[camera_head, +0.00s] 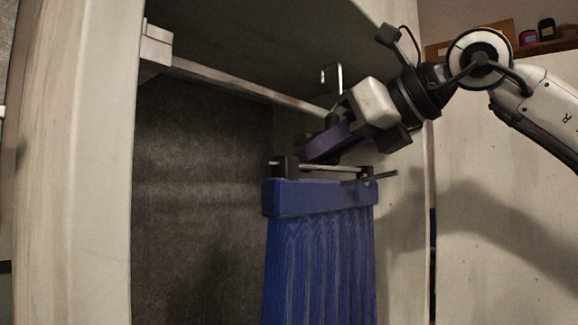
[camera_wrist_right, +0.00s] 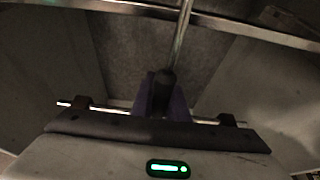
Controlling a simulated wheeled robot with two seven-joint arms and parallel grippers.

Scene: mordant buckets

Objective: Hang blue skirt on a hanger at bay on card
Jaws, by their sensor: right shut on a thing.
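The blue skirt (camera_head: 318,240) hangs straight down from a hanger (camera_head: 343,168) with a thin metal bar and dark clips, inside an open cabinet. My right gripper (camera_head: 325,145), with purple fingers, comes in from the right and is shut on the hanger just above its bar. A metal hook (camera_head: 332,76) shows above the gripper; I cannot tell whether it rests on the rail (camera_head: 240,85). In the right wrist view the purple fingers (camera_wrist_right: 163,97) close on a dark piece, with the hanger bar (camera_wrist_right: 115,107) behind. No card is recognisable. My left gripper is out of view.
The cabinet has a pale left side wall (camera_head: 80,160) and a dark back panel (camera_head: 200,180). The rail runs from a left bracket (camera_head: 156,45) towards my right gripper. At the upper right a wooden shelf (camera_head: 550,46) holds small jars. Room left of the skirt is free.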

